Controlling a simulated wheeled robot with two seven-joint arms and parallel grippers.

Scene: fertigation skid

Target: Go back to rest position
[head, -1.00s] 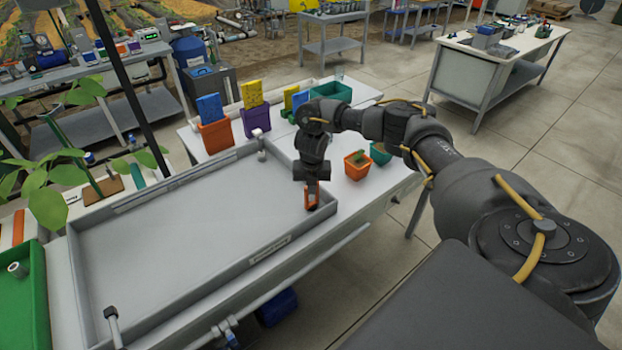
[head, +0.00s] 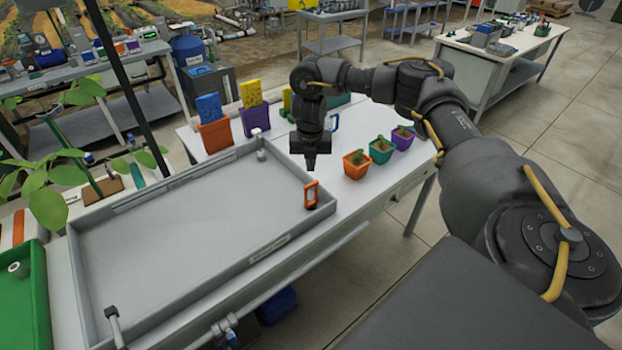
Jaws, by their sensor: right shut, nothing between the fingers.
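My right gripper (head: 310,163) points down above the right end of the grey tray (head: 205,270). It is shut and empty. An orange-framed handle (head: 311,193) stands upright at the tray's right corner, just below the gripper and apart from it. My right arm (head: 440,115) reaches in from the right, bent at a raised elbow. My left gripper is out of view.
Orange (head: 356,165), teal (head: 381,150) and purple (head: 402,138) plant pots stand right of the gripper. Orange (head: 215,135) and purple (head: 255,120) bins with cards stand behind the tray. A green tray (head: 25,300) lies at left. The grey tray's floor is bare.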

